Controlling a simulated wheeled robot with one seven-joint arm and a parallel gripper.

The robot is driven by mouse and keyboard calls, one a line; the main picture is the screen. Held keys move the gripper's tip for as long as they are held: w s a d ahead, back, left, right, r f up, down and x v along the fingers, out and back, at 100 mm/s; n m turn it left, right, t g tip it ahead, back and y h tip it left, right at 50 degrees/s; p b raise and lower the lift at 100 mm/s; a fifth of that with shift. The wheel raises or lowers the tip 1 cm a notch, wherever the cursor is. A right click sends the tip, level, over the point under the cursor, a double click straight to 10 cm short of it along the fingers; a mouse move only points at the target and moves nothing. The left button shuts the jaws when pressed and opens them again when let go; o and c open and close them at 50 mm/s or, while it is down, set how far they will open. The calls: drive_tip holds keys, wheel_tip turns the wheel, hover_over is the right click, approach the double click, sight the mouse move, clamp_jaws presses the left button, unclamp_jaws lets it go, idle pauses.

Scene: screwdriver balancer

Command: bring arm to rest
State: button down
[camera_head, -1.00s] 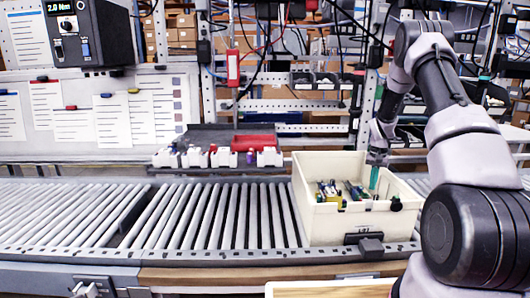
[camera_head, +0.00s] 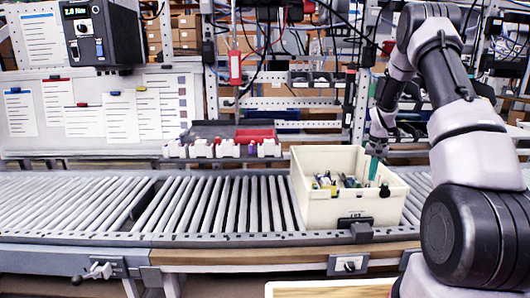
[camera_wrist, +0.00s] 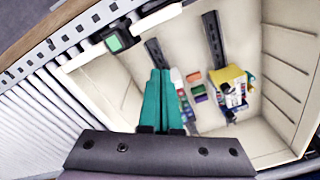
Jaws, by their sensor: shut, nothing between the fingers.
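My gripper (camera_head: 373,168) points down over the right part of the cream bin, its teal fingers just inside or above the rim. In the wrist view the teal fingers (camera_wrist: 161,98) are together with nothing between them. The cream bin (camera_head: 335,208) stands on the roller conveyor and holds several small items. The wrist view shows dark bars, small coloured pieces and a yellow-and-blue item (camera_wrist: 232,85) on the bin floor (camera_wrist: 272,125). My arm reaches in from the right of the head view.
The roller conveyor (camera_head: 215,205) runs left of the bin and is clear there. Behind it stands a row of small white holders (camera_head: 222,149) with a red tray (camera_head: 255,135). A torque display box (camera_head: 100,35) and paper sheets (camera_head: 58,108) are at the back left.

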drive_tip(key=s+a+r+t, duration=0.1)
drive_tip(key=s+a+r, duration=0.25)
drive_tip(key=r, duration=0.45)
drive_tip(key=s+a+r+t, duration=0.1)
drive_tip(key=s+a+r, duration=0.25)
drive_tip(key=r, duration=0.55)
drive_tip(key=s+a+r+t, duration=0.15)
drive_tip(key=s+r, duration=0.25)
drive_tip(key=r, duration=0.4)
drive_tip(key=s+a+r+t, duration=0.1)
drive_tip(key=s+a+r, duration=0.2)
drive_tip(key=s, duration=0.5)
drive_tip(key=s+a+r+n+t+y, duration=0.1)
drive_tip(key=s+a+r, duration=0.2)
drive_tip(key=s, duration=0.6)
drive_tip(key=s+a+r+t+y, duration=0.1)
drive_tip(key=s+a+r, duration=0.1)
drive_tip(key=s, duration=0.6)
drive_tip(key=shift+s+a+r, duration=0.25)
drive_tip(key=shift+a+r, duration=0.15)
drive_tip(key=shift+r, duration=0.3)
drive_tip(key=c, duration=1.5)
unclamp_jaws()
drive_tip(key=shift+c, duration=0.2)
